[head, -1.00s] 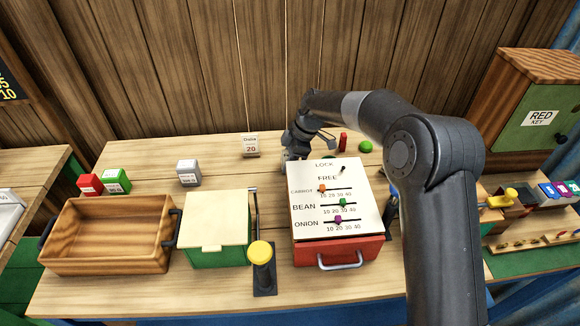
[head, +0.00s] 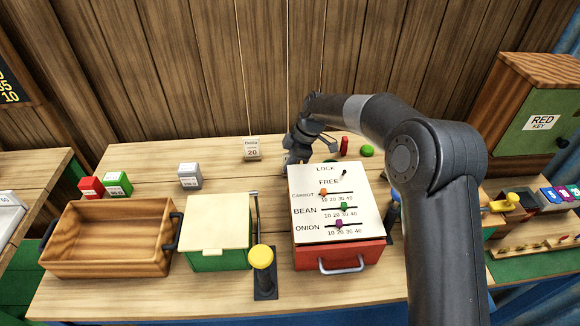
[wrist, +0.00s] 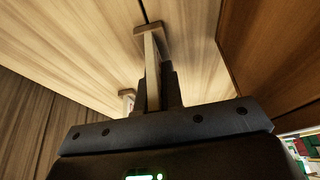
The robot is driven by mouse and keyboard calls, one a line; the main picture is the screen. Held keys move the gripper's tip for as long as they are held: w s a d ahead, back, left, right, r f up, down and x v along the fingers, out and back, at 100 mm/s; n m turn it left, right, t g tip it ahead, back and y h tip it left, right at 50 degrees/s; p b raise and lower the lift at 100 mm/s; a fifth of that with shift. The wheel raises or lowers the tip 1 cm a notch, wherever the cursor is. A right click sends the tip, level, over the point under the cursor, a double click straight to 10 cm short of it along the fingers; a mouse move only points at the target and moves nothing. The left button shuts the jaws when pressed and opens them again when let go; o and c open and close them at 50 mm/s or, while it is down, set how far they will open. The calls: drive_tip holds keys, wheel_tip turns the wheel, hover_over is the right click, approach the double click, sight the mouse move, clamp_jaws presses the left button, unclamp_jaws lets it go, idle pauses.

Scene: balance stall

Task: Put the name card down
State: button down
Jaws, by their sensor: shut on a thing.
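My gripper (head: 291,161) is low over the back of the table, just behind the white-topped red box, and is shut. In the wrist view a narrow pale upright piece stands at the jaws (wrist: 152,70). No face of a held card shows in either view; my wrist and the box hide the spot. A small white card reading a name and 20 (head: 252,149) stands on the table left of my gripper.
The red box with sliders (head: 340,255) stands close in front of my gripper. A red cylinder (head: 344,146) and green ball (head: 367,151) lie to its right. A grey block (head: 189,177), green lidded box (head: 220,262) and wooden crate (head: 105,262) are left. Table between card and grey block is clear.

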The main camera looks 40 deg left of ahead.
wheel_tip(320, 180, up, 11)
drive_tip(key=shift+f, duration=0.1)
wheel_tip(320, 180, up, 5)
drive_tip(key=w+d+m+t+h, duration=0.2)
drive_tip(key=w+d+m+t, duration=0.2)
drive_tip(key=w+d+m, duration=1.1)
drive_tip(key=w+d+m+t+h, duration=0.3)
drive_tip(key=w+d+m, duration=1)
drive_tip(key=d+m, duration=0.4)
drive_tip(key=f, duration=0.5)
drive_tip(key=d+f, duration=0.1)
drive_tip(key=f, duration=0.9)
drive_tip(key=shift+w+d+f, duration=0.1)
drive_tip(key=shift+d+f, duration=0.1)
drive_tip(key=shift+f, duration=0.15)
drive_tip(key=shift+f, duration=0.1)
drive_tip(key=c, duration=1.6)
unclamp_jaws()
drive_tip(key=shift+o, duration=0.2)
